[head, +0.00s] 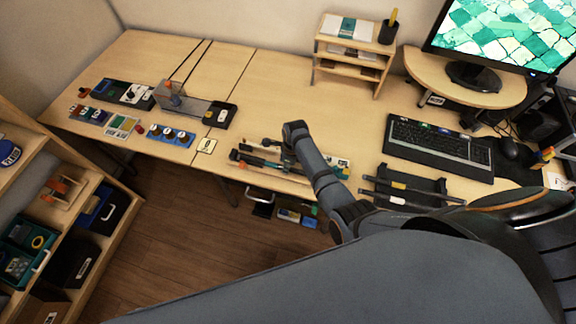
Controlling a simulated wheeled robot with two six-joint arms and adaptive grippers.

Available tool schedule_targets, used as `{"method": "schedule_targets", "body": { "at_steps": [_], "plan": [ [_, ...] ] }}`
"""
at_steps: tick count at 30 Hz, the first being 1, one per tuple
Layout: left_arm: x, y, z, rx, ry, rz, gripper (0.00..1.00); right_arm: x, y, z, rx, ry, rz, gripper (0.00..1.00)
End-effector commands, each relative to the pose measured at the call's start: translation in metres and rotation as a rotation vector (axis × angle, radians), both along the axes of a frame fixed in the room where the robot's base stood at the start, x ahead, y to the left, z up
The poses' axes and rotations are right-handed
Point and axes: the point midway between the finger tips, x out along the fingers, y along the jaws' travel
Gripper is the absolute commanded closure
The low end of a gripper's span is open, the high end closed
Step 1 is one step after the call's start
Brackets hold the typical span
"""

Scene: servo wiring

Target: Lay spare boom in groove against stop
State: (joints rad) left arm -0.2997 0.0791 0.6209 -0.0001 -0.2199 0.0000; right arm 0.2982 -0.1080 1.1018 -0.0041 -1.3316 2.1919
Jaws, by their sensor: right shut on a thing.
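My right arm reaches in from the right, and its gripper (272,147) is over the front edge of the desk, shut on what looks like the spare boom (252,160). The boom is a long dark bar with small orange and teal parts, lying nearly level at or just above a pale board (292,176). The arm hides part of the board and the boom's right part. I cannot make out the groove or the stop, or whether the boom touches them. My left gripper is not in view.
A dark tray (408,202) with bars lies right of my arm, before the keyboard (436,147). A grey fixture (190,106) and blue block (170,135) stand at left. A wooden shelf unit (352,52) stands behind. The desk middle (275,100) is clear.

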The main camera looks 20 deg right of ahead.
Motion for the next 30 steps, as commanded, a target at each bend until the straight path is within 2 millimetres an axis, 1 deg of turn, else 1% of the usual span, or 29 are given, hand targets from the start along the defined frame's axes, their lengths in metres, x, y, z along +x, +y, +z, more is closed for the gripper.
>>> {"method": "schedule_targets", "body": {
  "at_steps": [13,14,19,20,27,30],
  "plan": [
    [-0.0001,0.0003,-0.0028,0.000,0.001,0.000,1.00,0.0045,0.0056,0.0003,0.000,-0.001,0.000,1.00],
    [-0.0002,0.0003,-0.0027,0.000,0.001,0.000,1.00,0.0046,0.0057,0.0003,0.000,-0.001,-0.001,0.81],
    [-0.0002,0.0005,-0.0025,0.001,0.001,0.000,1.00,0.0043,0.0055,0.0003,-0.001,-0.001,0.000,0.58],
    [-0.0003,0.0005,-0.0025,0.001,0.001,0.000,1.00,0.0043,0.0055,0.0003,-0.001,-0.001,0.000,0.56],
    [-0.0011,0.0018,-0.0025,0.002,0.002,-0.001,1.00,0.0040,0.0054,0.0001,0.000,0.000,0.000,0.56],
    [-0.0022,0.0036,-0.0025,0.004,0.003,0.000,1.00,0.0040,0.0051,0.0039,0.000,-0.001,0.000,0.56]
  ]
}}
